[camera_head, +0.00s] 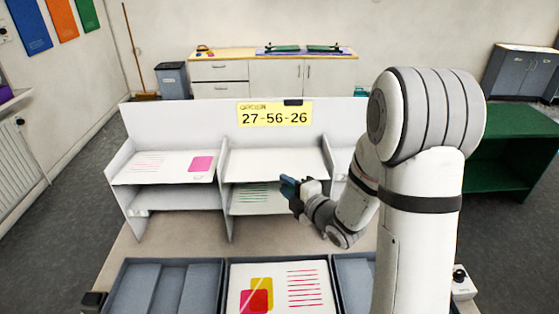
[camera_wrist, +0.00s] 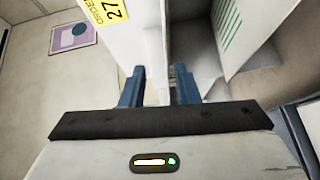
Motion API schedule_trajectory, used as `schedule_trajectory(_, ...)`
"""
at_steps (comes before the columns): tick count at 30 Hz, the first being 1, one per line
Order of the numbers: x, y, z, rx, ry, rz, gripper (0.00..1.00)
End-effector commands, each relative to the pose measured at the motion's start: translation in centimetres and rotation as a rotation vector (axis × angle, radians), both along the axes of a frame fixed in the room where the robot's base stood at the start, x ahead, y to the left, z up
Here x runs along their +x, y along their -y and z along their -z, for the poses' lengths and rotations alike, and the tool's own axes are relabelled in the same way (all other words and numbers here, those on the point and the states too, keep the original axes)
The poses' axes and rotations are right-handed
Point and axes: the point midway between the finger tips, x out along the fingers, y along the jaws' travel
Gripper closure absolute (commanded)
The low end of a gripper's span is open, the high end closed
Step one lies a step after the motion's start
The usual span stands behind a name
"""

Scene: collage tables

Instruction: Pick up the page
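A white page with green lines (camera_head: 250,197) lies in the lower middle compartment of the shelf unit. Its green lines also show at the upper right of the wrist view (camera_wrist: 229,28). My gripper (camera_head: 289,186) is at the front of the middle column, just right of this page. In the wrist view its two blue fingers (camera_wrist: 159,78) stand apart, with no page visible between them. Another page with pink lines and a pink square (camera_head: 170,166) lies in the upper left compartment. A page with yellow and pink squares and red lines (camera_head: 280,287) lies in the middle front tray.
The white shelf unit (camera_head: 190,118) bears a yellow order sign (camera_head: 274,114) reading 27-56-26. The grey left tray (camera_head: 165,287) looks empty; the right tray (camera_head: 354,270) is partly hidden by my arm. Bare table (camera_head: 190,236) lies between shelves and trays.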

Motion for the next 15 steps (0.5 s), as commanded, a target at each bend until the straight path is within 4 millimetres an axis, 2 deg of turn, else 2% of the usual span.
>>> schedule_trajectory(15, 4.5, -2.8, 1.3, 0.000, -0.002, -0.001, 0.72)
